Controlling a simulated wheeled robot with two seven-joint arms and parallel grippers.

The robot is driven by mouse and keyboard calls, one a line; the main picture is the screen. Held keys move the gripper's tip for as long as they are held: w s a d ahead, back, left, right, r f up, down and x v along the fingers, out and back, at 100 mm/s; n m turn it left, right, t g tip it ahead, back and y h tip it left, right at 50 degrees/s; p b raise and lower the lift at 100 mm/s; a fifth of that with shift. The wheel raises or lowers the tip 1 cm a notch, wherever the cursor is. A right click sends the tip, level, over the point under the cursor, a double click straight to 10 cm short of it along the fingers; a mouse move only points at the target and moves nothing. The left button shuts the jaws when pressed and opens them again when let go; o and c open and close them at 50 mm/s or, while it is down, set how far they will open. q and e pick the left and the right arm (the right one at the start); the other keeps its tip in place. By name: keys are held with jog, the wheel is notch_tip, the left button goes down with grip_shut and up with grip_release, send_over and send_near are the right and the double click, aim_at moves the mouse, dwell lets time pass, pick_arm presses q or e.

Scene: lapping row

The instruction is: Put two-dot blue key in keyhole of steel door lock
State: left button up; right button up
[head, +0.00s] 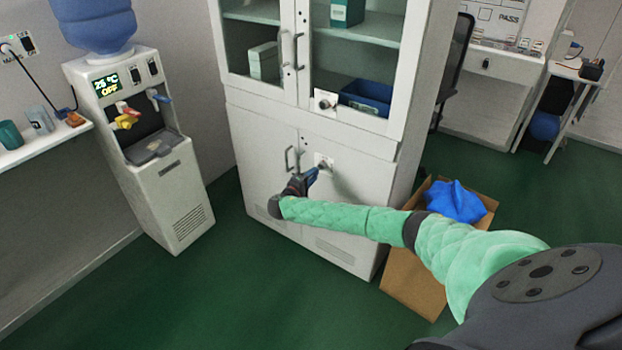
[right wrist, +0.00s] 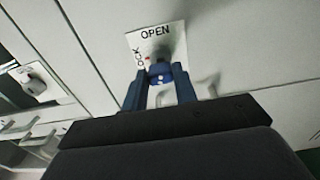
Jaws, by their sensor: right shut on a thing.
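My right gripper (head: 311,177) is at the lower steel doors of the white cabinet. In the right wrist view its blue fingers (right wrist: 160,88) are shut on a blue key (right wrist: 159,69) with pale dots on its head. The key points at the steel door lock, whose white plate (right wrist: 138,41) is marked OPEN and LOCK. The key's tip is hidden, so I cannot tell how deep it sits in the keyhole. The lock plate also shows in the head view (head: 321,158), partly behind the gripper. My left gripper is not in view.
A second lock (head: 326,101) is on the glass door above. A door handle (head: 289,160) is left of the gripper. A water dispenser (head: 150,150) stands at the left. A cardboard box (head: 412,285) with blue cloth (head: 455,201) stands right of the cabinet.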

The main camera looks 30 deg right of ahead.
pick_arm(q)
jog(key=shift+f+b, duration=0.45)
pick_arm(e)
jog(key=shift+x, duration=1.15)
jog(key=o, duration=1)
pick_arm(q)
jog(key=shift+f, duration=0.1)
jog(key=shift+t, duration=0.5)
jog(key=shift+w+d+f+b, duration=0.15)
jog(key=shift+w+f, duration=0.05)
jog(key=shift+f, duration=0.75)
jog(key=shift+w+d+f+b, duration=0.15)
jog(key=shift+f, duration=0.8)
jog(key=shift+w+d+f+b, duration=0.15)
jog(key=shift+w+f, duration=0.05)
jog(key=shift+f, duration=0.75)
pick_arm(e)
jog(key=v, duration=0.7)
jog(key=shift+s+a, duration=0.15)
jog(key=shift+a, duration=0.25)
